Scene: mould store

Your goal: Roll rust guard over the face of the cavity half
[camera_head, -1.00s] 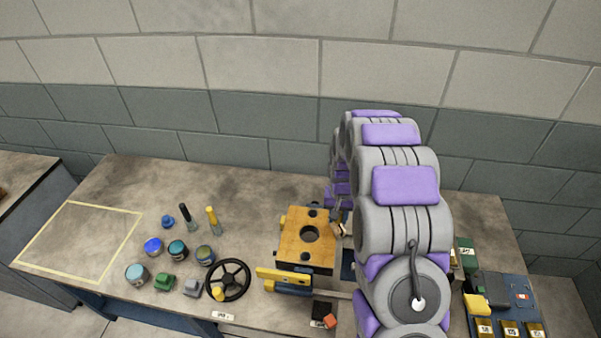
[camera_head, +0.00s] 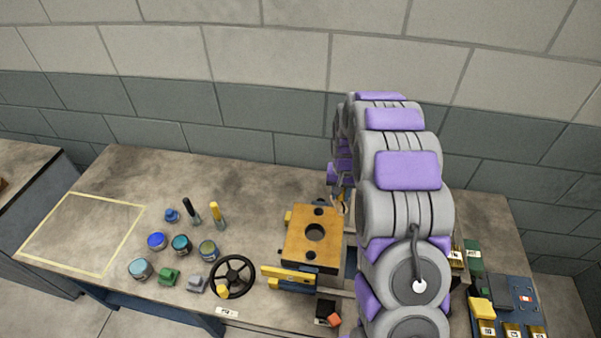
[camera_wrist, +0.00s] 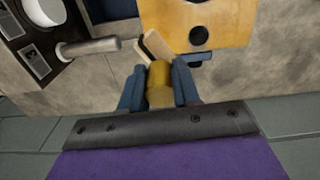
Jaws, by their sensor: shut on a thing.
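The cavity half is an ochre block (camera_head: 298,250) with a dark central hole, lying face up on the bench in the head view. Its edge also shows at the top of the wrist view (camera_wrist: 230,22). My gripper (camera_wrist: 158,90) has its two blue fingers shut on the yellow handle (camera_wrist: 159,82) of a tool. The tool's pale head (camera_wrist: 148,52), with a dark stripe, lies beside the block's edge in the wrist view. I cannot tell whether it touches. In the head view my arm hides most of the gripper.
A yellow-and-blue clamp-like piece (camera_head: 290,279) sits in front of the block, next to a black handwheel (camera_head: 232,276). Several tins and two upright brush-like tools (camera_head: 218,215) stand to the left. A taped rectangle (camera_head: 128,238) is empty. Labelled bins (camera_head: 487,333) stand at right.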

